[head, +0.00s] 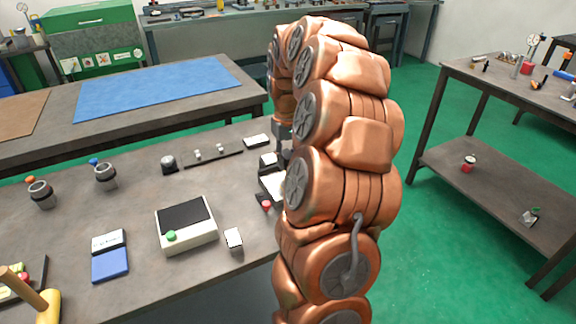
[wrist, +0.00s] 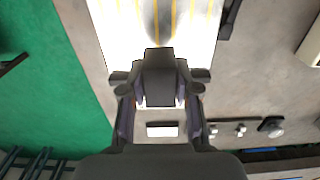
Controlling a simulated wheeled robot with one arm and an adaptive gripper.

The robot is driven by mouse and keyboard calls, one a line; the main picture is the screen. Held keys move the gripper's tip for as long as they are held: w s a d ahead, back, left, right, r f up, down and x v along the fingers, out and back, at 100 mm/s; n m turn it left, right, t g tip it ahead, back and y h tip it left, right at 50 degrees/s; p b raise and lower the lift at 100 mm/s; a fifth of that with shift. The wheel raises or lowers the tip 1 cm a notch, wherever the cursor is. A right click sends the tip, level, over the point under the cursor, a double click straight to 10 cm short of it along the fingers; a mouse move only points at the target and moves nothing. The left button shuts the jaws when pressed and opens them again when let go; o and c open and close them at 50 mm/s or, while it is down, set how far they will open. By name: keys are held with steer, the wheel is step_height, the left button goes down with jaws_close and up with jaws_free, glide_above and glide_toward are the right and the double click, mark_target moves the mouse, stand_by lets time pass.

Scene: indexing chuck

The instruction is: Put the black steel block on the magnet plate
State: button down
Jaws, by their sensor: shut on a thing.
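In the wrist view a dark block (wrist: 160,68), which I take to be the black steel block, sits between the fingertips of my gripper (wrist: 160,88). The gripper is shut on it. Behind the block lies a bright, washed-out plate with yellow stripes, apparently the magnet plate (wrist: 120,40); a grey rounded shape or shadow crosses its middle. I cannot tell whether block and plate touch. In the head view the plate (head: 272,185) shows only as a pale strip beside my copper arm, which hides most of it and the gripper.
A grey box with a black top and green button (head: 187,225), a small white-topped block (head: 234,239), a blue-and-white box (head: 110,258) and two cups stand to the left. A dark rail with small knobs (head: 213,153) lies behind. Green floor lies right of the table.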

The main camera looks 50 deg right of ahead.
steer(key=shift+d+f, duration=0.15)
steer(key=shift+d, duration=0.05)
steer(key=shift+f+p, duration=0.3)
steer(key=shift+f, duration=1.3)
steer(key=shift+f, duration=0.15)
steer(key=c, duration=0.8)
jaws_free()
steer(key=shift+c, duration=0.2)
